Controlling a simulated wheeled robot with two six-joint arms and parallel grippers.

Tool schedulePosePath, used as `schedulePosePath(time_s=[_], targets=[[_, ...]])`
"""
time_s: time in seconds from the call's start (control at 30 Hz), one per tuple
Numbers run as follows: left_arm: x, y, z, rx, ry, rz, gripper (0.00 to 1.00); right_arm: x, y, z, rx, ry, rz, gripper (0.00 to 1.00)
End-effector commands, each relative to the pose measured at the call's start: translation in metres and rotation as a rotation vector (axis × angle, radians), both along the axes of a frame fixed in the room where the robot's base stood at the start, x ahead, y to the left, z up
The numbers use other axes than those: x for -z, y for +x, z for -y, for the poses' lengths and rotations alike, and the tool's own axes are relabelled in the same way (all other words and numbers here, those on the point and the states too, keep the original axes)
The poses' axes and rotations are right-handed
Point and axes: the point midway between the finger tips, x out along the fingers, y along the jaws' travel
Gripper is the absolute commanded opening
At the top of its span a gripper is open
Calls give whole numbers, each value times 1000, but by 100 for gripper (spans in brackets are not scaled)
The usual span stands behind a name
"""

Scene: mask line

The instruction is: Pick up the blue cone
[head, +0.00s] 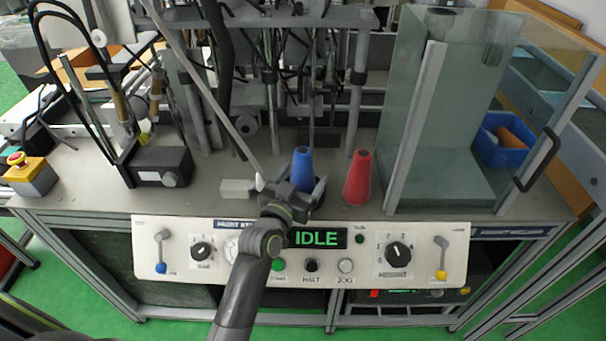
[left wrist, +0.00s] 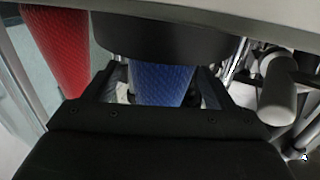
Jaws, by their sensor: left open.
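The blue cone (head: 302,168) stands upright on the grey bench near its front edge, left of the red cone (head: 357,178). My left gripper (head: 296,192) is open at the blue cone's lower part and hides some of it in the head view. In the left wrist view, the blue cone (left wrist: 160,82) shows between the two open fingers of the left gripper (left wrist: 156,88), and a dark rounded part covers one end of it. The red cone (left wrist: 62,45) is off to the left there. I cannot tell whether a finger touches the blue cone. My right gripper is not in view.
A control panel (head: 180,232) with an IDLE display (head: 317,238) runs below the bench edge. A small pale block (head: 236,188) lies left of the blue cone. Machine posts stand behind. A glass enclosure (head: 420,120) and a blue bin (head: 490,152) are at the right.

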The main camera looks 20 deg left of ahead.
Motion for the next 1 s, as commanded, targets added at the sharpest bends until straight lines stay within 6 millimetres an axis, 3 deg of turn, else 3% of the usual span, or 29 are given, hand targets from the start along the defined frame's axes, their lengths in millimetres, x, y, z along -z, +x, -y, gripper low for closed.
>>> schedulePosePath(time_s=[0.37, 0.77, 1.0], targets=[[0, 10, 1, -1, -1, 0, 78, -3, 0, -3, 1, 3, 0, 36], [0, 9, 1, -1, 0, 0, 27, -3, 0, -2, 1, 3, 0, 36], [-2, 10, 1, -1, 0, 3, 24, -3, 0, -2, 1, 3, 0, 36]])
